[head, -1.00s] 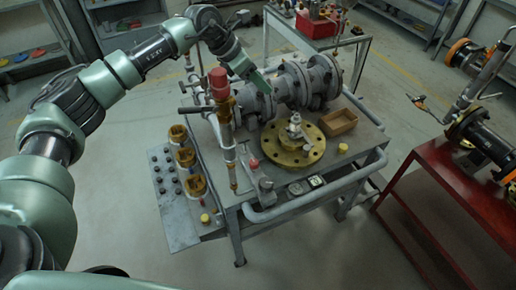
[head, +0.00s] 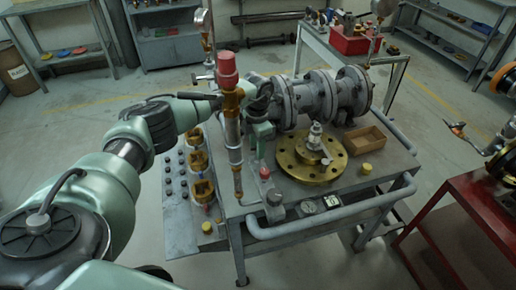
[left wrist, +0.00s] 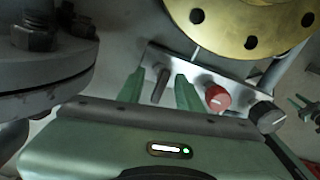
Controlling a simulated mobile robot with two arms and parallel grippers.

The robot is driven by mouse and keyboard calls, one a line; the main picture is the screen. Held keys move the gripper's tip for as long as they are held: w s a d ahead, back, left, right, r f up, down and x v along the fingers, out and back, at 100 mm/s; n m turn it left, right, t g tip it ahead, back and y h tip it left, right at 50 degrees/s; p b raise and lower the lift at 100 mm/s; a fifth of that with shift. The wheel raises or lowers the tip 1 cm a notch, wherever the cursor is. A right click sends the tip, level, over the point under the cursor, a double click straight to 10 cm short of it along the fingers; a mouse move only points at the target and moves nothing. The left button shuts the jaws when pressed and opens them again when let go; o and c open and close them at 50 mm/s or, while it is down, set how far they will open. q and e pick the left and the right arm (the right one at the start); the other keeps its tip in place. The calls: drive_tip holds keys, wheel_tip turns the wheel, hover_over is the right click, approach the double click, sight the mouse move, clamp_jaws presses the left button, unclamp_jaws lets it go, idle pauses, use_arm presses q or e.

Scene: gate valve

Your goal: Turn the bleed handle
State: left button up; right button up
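My left gripper (head: 260,150) reaches behind the tall red-capped valve (head: 229,70) and points down at the cart top, beside the grey flanged pipe (head: 318,97). In the left wrist view its two green fingers (left wrist: 160,88) are apart. A short metal rod (left wrist: 161,84), perhaps the bleed handle, stands between them on a small metal plate (left wrist: 212,72), with gaps visible on both sides. The plate also bears a red knob (left wrist: 217,98) and a black knob (left wrist: 267,116). In the head view the red knob (head: 265,173) shows just below the gripper. My right gripper is out of view.
A brass flange (head: 311,168) with a fitting on top lies right of the gripper. A wooden box (head: 366,140) and a yellow cap (head: 366,168) are farther right. Brass valves (head: 200,160) stand at the left side. A red table (head: 470,215) is at right.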

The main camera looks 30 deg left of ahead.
use_arm(q)
drive_tip(key=shift+f, duration=0.4)
drive_tip(key=shift+s+a+f, duration=0.1)
drive_tip(key=shift+f, duration=0.05)
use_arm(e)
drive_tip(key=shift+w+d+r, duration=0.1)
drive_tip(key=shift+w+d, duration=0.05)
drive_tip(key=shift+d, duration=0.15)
